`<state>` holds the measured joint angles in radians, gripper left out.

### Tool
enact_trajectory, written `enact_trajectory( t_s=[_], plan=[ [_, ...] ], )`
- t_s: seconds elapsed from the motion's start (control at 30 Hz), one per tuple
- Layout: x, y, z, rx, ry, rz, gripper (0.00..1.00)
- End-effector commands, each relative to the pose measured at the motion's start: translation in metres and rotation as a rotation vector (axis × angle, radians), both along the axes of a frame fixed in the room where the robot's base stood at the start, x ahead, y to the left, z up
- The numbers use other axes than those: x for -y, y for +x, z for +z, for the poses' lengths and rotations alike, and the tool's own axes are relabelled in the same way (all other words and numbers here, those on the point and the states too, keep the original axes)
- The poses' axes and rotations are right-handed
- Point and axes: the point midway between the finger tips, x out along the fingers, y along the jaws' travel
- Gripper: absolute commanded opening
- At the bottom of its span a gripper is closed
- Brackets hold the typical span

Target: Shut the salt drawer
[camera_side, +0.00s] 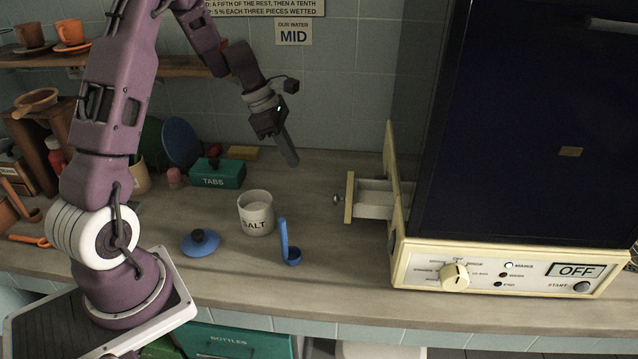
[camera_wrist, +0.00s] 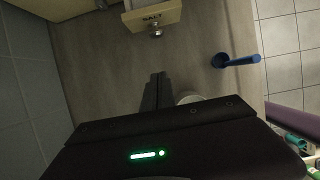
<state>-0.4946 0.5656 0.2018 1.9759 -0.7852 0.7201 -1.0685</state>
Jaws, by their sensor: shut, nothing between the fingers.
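The salt drawer (camera_side: 376,197) stands out from the left side of the dishwasher-like machine, open, with its pale tray showing. Its cream front with a round metal knob faces left. In the wrist view the drawer front (camera_wrist: 153,17) reads SALT and lies at the top, with its knob (camera_wrist: 156,34) towards me. My gripper (camera_side: 291,161) is shut and empty, pointing down above the counter, left of the drawer and higher than it. In the wrist view my closed fingertips (camera_wrist: 158,77) are apart from the knob, with bare counter seen between them.
A white SALT pot (camera_side: 256,213), a blue scoop (camera_side: 286,243) and a blue lid (camera_side: 200,243) stand on the counter left of the drawer. A green TABS box (camera_side: 217,173) is further left. The machine (camera_side: 520,270) fills the right. Counter around the knob is clear.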

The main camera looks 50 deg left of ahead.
Motion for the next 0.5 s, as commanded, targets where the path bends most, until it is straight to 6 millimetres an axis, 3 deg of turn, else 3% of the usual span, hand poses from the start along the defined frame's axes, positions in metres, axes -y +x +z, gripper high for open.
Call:
enact_trajectory(
  t_s=[0.5],
  plan=[
    [0.029, 0.025, -0.095, -0.005, -0.005, -0.003, 0.0]
  ],
)
